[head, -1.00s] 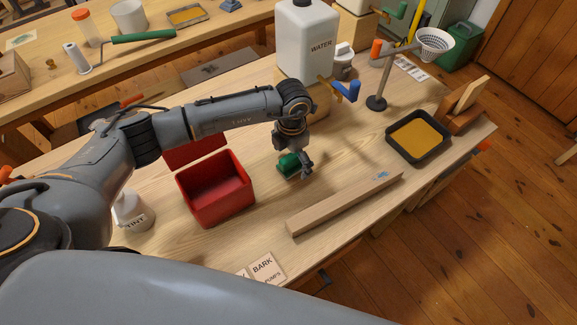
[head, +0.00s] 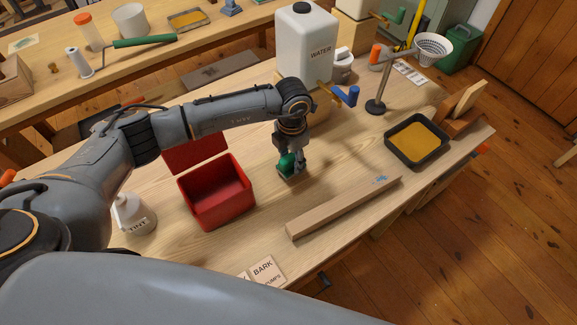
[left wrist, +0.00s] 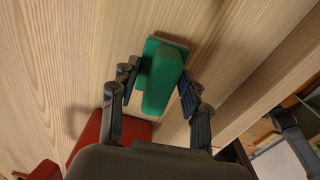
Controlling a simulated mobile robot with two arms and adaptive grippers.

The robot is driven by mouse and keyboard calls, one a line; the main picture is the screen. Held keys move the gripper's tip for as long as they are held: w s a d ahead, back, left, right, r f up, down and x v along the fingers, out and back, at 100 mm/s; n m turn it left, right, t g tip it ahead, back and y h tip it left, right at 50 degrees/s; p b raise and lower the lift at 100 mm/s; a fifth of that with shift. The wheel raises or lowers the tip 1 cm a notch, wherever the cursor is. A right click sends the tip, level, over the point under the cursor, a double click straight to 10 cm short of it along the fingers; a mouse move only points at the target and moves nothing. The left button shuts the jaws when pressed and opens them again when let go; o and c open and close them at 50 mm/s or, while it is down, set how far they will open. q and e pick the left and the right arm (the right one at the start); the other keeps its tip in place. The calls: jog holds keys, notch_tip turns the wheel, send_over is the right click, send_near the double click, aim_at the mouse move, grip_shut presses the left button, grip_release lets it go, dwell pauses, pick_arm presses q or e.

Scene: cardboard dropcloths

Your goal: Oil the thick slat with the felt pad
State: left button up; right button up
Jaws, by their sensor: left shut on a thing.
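The felt pad, with a green grip on a thin pale base, is on the bench in the head view (head: 287,162) and fills the middle of the left wrist view (left wrist: 163,80). My left gripper (head: 293,168) points down with its two fingers (left wrist: 157,92) shut on the pad's green grip, one on each side. I cannot tell whether the pad's base touches the bench. The thick slat (head: 343,208) is a long, pale wooden bar lying diagonally in front of the pad, with a small blue mark near its far end.
A red box (head: 217,205) with its lid raised stands left of the pad. A black tray (head: 417,162) of amber liquid is at the right. The water jug (head: 306,50), a stand with a blue handle (head: 346,95) and a tint bottle (head: 133,215) are nearby.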

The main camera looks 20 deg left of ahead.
pick_arm(q)
jog(key=shift+r+p, duration=1.25)
jog(key=shift+r, duration=1.35)
